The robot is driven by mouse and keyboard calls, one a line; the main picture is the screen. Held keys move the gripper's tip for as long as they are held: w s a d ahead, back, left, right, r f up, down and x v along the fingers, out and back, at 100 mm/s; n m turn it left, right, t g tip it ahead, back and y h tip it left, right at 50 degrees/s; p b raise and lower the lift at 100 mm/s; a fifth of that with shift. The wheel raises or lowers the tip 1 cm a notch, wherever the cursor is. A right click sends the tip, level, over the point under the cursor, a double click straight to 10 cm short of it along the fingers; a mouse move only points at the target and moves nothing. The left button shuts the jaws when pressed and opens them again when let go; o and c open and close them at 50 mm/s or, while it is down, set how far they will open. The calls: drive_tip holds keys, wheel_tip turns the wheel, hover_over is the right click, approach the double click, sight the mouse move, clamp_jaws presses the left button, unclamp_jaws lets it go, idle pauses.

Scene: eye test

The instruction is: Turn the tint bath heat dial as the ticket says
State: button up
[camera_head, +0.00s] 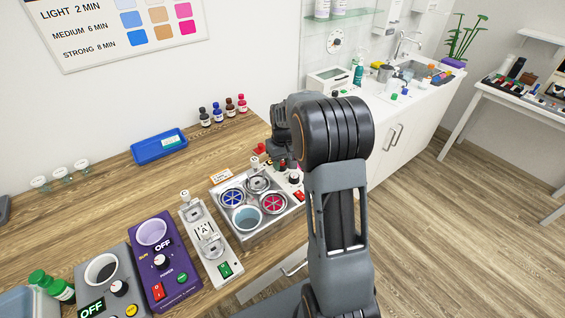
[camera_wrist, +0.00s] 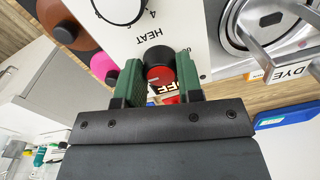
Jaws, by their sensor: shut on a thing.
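The tint bath (camera_head: 243,240) is a metal tray with round wells, some with blue and red inside. In the wrist view, a white panel (camera_wrist: 180,25) beside metal parts carries the word HEAT and part of a dial ring (camera_wrist: 121,8) with a 4, cut off by the top edge. My gripper (camera_wrist: 158,76) has green fingers closed on either side of a black-topped red piece (camera_wrist: 158,56). I cannot tell whether this piece is the heat dial or where it points. In the head view my arm hides the fingertips. No readable ticket shows.
A blue tray (camera_head: 159,147) and small bottles (camera_head: 217,112) stand behind. The wall chart (camera_head: 115,25) lists LIGHT, MEDIUM and STRONG minutes.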

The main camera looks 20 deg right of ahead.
sight(284, 165)
idle(0.5)
drive_tip(key=o, duration=0.9)
drive_tip(key=r, duration=1.3)
drive_tip(key=shift+d+r+b, duration=0.2)
drive_tip(key=shift+r+b, duration=0.2)
drive_tip(key=shift+w, duration=0.1)
drive_tip(key=s+a+f+t, duration=0.1)
drive_tip(key=s+a, duration=0.2)
drive_tip(key=s, duration=0.4)
drive_tip(key=s+a+f+t, duration=0.1)
drive_tip(key=s+a, duration=0.3)
drive_tip(key=s, duration=0.2)
drive_tip(key=s+a+f+t, duration=0.1)
drive_tip(key=s+a+t, duration=0.1)
drive_tip(key=s, duration=0.5)
drive_tip(key=shift+s+a, duration=0.35)
drive_tip(key=shift+a, duration=0.45)
